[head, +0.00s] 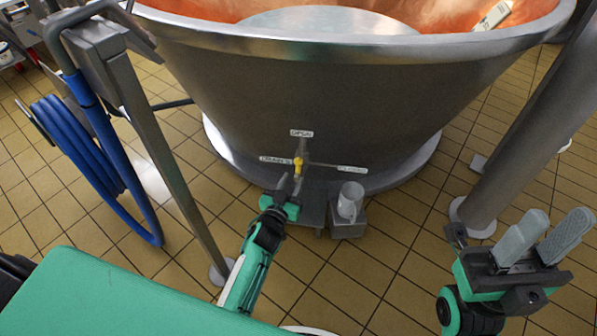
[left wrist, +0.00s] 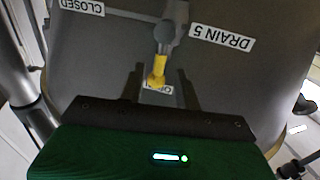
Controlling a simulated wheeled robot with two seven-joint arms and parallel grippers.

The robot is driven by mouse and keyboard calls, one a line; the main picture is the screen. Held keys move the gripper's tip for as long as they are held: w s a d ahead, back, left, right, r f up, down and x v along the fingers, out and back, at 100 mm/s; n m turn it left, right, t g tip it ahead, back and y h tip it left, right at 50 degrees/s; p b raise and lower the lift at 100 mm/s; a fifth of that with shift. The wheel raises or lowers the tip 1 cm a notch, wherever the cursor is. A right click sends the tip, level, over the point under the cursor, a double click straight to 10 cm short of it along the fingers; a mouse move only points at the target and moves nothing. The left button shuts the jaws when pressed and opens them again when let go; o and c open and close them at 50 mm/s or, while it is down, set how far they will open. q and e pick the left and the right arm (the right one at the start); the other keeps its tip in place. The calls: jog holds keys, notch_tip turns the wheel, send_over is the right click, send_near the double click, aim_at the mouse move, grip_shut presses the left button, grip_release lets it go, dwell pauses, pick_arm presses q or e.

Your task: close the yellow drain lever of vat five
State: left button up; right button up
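The yellow drain lever (head: 298,164) is on the front of the copper-lined vat (head: 290,95). In the left wrist view the yellow handle (left wrist: 158,70) runs from a round grey pivot (left wrist: 164,32) to the OPEN label (left wrist: 152,91), which it partly covers. The DRAIN 5 label (left wrist: 222,37) and CLOSED label (left wrist: 82,6) lie to either side. My left gripper (head: 290,181) is at the lever, its two fingers (left wrist: 160,78) apart with the handle's end between them; contact is not visible. My right gripper (head: 560,214) is open and empty, far to the right.
A clear cup (head: 350,199) stands on a grey block (head: 347,222) right of the lever. A blue hose (head: 88,150) hangs on a metal stand (head: 150,130) at left. A thick steel leg (head: 525,130) rises at right. Tiled floor (head: 390,260) lies open in front.

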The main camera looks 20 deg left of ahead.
aim_at(297, 171)
pick_arm(q)
jog(key=w+b, duration=0.1)
jog(key=w, duration=0.4)
jog(key=shift+w+d, duration=0.15)
jog(key=shift+w, duration=0.25)
grip_shut()
